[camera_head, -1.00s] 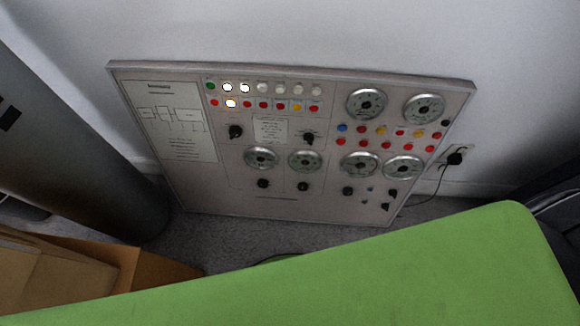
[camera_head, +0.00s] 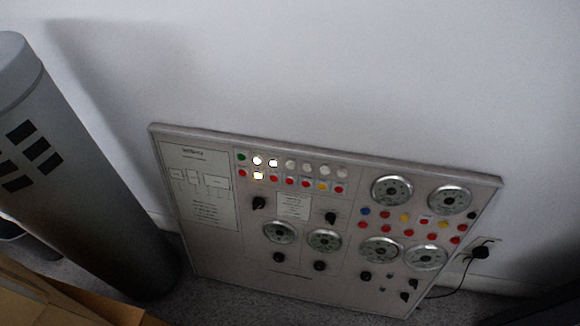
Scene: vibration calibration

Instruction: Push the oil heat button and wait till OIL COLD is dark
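A grey control panel (camera_head: 215,247) leans against the white wall, tilted in view. Its upper left has two rows of small buttons and lamps. In the top row a green one (camera_head: 241,157) sits at the left, with two brightly lit white lamps (camera_head: 257,160) (camera_head: 273,163) beside it and several unlit pale ones. The labels are too small to read, so I cannot tell which is the oil heat button or OIL COLD. Neither gripper is in view.
A dark grey cylinder (camera_head: 95,180) stands left of the panel. A wall socket with a black plug (camera_head: 480,252) and cable is at the right. Brown cardboard (camera_head: 50,300) lies at lower left. Carpeted floor (camera_head: 235,305) shows below the panel.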

